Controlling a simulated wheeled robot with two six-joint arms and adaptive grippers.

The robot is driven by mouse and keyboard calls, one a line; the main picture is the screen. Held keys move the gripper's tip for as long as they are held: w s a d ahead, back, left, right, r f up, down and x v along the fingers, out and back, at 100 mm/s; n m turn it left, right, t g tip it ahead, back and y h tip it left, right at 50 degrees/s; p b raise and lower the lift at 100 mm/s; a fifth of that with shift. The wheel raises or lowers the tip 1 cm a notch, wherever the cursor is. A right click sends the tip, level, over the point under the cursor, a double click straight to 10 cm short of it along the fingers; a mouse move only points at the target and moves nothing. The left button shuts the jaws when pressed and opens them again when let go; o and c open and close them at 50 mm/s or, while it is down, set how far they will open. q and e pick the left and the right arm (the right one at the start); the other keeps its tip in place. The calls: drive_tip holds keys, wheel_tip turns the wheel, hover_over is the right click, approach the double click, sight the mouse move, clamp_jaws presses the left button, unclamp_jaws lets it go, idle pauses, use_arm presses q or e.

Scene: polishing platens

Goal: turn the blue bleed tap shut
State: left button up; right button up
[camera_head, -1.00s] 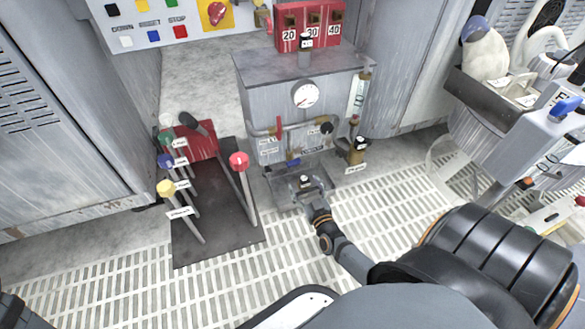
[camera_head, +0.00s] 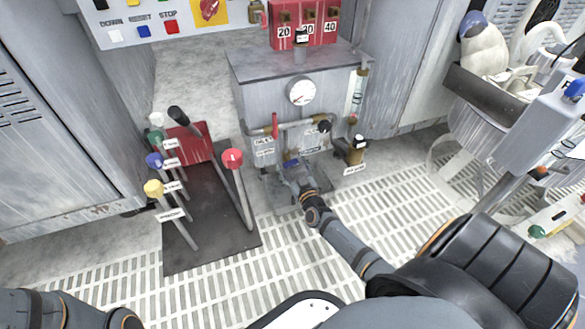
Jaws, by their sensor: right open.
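The blue bleed tap (camera_head: 291,162) is low on the front of the grey cabinet (camera_head: 261,94), under the pipework. Only a small part of its blue handle shows, because my right gripper is in front of it. My right gripper (camera_head: 293,171) is open, with its fingers pointing at the cabinet and their tips at or very close to the tap. I cannot tell whether they touch it or are around it. My left gripper is out of view; only part of my left arm shows at the bottom left.
A red-handled valve (camera_head: 275,125) and a pressure gauge (camera_head: 301,92) are above the tap. A brass fitting (camera_head: 355,150) stands to the right. A dark base (camera_head: 207,235) with several coloured levers stands left. Grated floor lies in front.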

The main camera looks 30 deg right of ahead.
drive_tip(key=shift+c, duration=0.2)
drive_tip(key=c, duration=1.1)
drive_tip(key=shift+m, duration=0.8)
drive_tip(key=o, duration=1.1)
drive_tip(key=shift+o, duration=0.2)
drive_tip(key=shift+s, duration=0.1)
